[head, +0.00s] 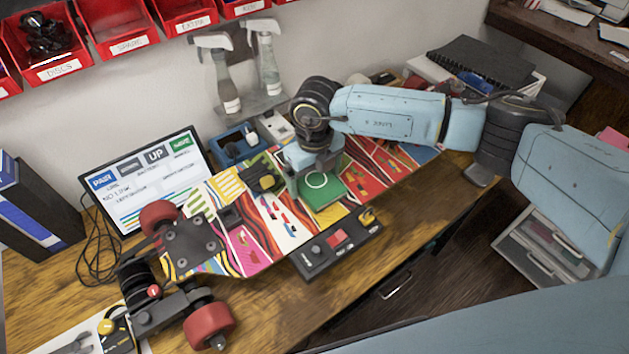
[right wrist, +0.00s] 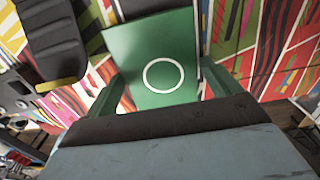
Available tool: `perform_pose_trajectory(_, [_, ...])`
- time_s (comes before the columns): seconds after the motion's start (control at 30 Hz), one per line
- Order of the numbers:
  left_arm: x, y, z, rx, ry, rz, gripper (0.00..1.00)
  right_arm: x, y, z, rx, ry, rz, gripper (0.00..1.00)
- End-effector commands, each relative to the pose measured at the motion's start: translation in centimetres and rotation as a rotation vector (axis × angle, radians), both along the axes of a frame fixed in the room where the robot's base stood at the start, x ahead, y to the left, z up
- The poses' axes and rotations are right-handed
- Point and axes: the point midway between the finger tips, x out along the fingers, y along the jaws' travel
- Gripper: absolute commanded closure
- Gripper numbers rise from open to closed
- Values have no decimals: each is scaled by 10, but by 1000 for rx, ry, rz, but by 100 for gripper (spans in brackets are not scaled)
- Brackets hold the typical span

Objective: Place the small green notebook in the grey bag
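The small green notebook (head: 322,192) with a white ring on its cover lies on the colourful skateboard deck. In the right wrist view the notebook (right wrist: 150,55) fills the space straight ahead of the gripper. My right gripper (head: 316,184) is over the notebook, pointing down. Its two fingers (right wrist: 163,82) are wide apart, one at each side edge of the notebook; I cannot tell whether they touch it. Part of the notebook is hidden by the gripper in the head view. I cannot make out a grey bag. My left gripper is out of view.
The skateboard (head: 250,255) with red wheels takes up the middle of the bench. A black control box (head: 335,245) sits in front of the notebook. A blue bin (head: 238,150), two spray bottles (head: 225,90) and a screen (head: 140,185) stand behind. Bare wood (head: 425,215) shows at the right.

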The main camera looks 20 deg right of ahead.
Motion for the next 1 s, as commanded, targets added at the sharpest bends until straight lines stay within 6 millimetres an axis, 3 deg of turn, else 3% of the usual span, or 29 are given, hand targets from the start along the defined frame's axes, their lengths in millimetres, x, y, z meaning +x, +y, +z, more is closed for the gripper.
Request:
perform_pose_trajectory(0.03, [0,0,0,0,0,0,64,0,0,0,0,0,0,17])
perform_pose_trajectory(0.3, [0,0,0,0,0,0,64,0,0,1,0,-1,0,52])
perform_pose_trajectory(0.57, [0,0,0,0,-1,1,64,1,0,5,0,-1,0,53])
perform_pose_trajectory(1.0, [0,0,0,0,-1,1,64,1,0,84,1,-4,1,53])
